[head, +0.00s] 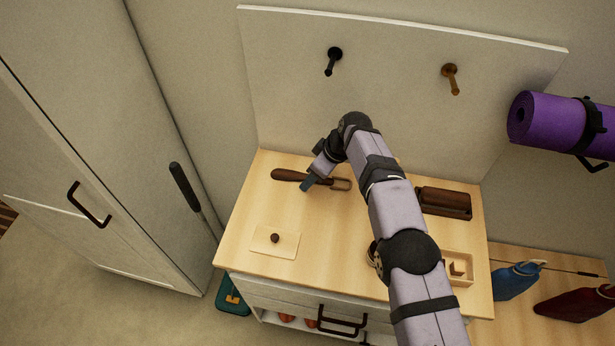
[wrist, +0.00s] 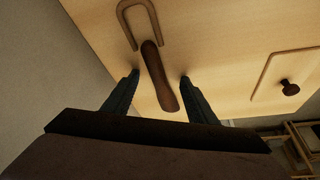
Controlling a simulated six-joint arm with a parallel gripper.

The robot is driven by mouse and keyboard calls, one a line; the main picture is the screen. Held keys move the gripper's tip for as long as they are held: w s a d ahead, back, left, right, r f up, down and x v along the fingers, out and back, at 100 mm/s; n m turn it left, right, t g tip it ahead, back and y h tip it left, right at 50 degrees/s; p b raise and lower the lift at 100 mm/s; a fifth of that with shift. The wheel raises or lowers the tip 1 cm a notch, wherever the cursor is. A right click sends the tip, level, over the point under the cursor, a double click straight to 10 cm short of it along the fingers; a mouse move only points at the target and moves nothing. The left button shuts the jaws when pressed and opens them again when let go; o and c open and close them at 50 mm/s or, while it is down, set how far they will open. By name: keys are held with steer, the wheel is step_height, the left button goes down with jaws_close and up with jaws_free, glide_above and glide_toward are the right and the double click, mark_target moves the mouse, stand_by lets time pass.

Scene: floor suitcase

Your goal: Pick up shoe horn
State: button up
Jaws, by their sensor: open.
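The shoe horn appears to be the long brown piece (head: 287,174) lying on the wooden top of the cabinet (head: 330,247). It has a dark rounded handle and a lighter brown U-shaped end. In the wrist view its handle (wrist: 158,80) runs between my fingers, slightly tilted, with the U-shaped end beyond the fingertips. My gripper (head: 309,184) is open over the handle; in the wrist view its two fingertips (wrist: 159,77) are on either side with a gap at each. Whether the tips are level with the handle is unclear. In the head view my gripper hides part of it.
A plate with a dark knob (head: 275,238) lies at the front left of the top. A dark brown block (head: 445,202) and a small wooden tray (head: 460,254) are at right. A back panel with two pegs (head: 334,60) rises behind. A wardrobe (head: 95,140) stands left.

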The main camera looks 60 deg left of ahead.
steer(key=c, duration=1.3)
